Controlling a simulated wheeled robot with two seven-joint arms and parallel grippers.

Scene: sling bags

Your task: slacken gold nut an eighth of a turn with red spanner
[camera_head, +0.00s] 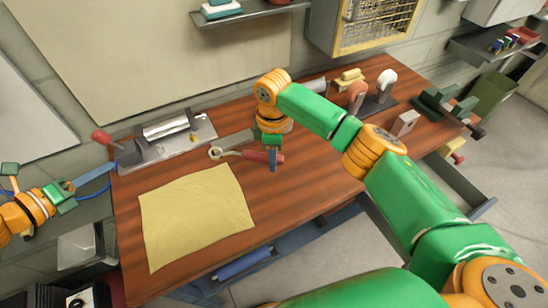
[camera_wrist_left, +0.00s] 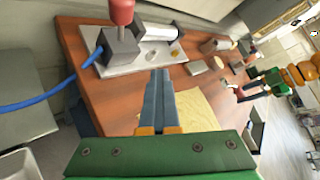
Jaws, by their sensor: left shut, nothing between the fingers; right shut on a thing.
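The red spanner (camera_head: 262,156) has a red handle and a pale metal shaft with a ring end towards the left. My right gripper (camera_head: 273,158) is shut on its handle, over the wooden bench. The gold nut (camera_head: 193,137) is a small gold spot on the grey plate of the fixture (camera_head: 150,152) at the back left; it also shows in the left wrist view (camera_wrist_left: 175,54). The spanner's ring end is apart from the nut, to its right and nearer the front. My left gripper (camera_head: 109,167) is shut and empty, left of the bench; its fingers show in the left wrist view (camera_wrist_left: 159,75).
A yellow cloth (camera_head: 195,215) lies on the front left of the bench. The fixture carries a silver cylinder (camera_head: 166,127) and a red-knobbed lever (camera_head: 102,137). Several tools stand at the back right. An open drawer (camera_head: 470,185) juts out at the right.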

